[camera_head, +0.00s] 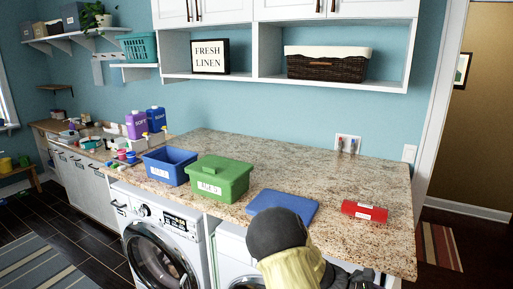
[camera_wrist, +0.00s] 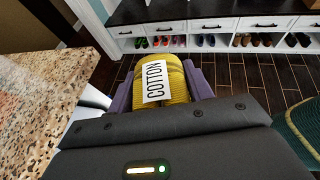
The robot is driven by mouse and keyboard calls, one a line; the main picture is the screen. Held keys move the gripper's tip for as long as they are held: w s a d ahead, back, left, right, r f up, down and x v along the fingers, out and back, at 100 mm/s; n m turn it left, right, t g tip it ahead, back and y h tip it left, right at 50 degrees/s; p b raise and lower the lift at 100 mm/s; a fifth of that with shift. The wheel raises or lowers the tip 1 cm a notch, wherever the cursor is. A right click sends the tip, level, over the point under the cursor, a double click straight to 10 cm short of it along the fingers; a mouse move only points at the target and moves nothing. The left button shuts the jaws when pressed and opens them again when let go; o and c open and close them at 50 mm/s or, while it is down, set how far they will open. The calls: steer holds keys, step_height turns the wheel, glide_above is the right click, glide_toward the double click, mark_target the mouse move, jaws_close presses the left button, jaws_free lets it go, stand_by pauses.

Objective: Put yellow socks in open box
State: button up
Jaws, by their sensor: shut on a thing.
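The yellow socks (camera_wrist: 178,92) are a rolled, ribbed bundle with a white label reading COTTON. My gripper (camera_wrist: 160,78) is shut on them, with its purple fingers on either side of the bundle. The wrist view shows the socks out beyond the counter's edge, above the dark floor. An open blue box (camera_head: 168,167) with a white label stands on the granite counter, left of a green box (camera_head: 219,180) with its lid on. A flat blue lid (camera_head: 281,205) lies right of the green box. In the head view my arm hides part of the counter's front edge, and the socks cannot be made out.
White washers (camera_head: 160,240) stand beneath. The wrist view shows a shoe rack (camera_wrist: 240,38) and a green woven thing (camera_wrist: 300,125).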

steer(key=w+a+f+n+t+y, duration=0.2)
steer(key=w+a+f+n+t, duration=0.1)
steer(key=a+f+n+t, duration=0.55)
steer(key=w+a+f+n+t+y, duration=0.2)
steer(key=w+a+f+n+t, duration=0.4)
steer(key=f, duration=0.5)
steer(key=a+r+n+t+y, duration=0.3)
steer(key=a+n+y, duration=0.3)
steer(key=a+y, duration=0.2)
steer(key=shift+s+r+n+y, duration=0.15)
steer(key=shift+r+n+y, duration=0.2)
steer(key=shift+r+y, duration=0.25)
steer(key=shift+a, duration=0.1)
steer(key=s+f, duration=0.4)
steer(key=f, duration=0.1)
steer(key=shift+s+f, duration=0.15)
steer(key=shift+f, duration=0.05)
steer(key=shift+a, duration=0.1)
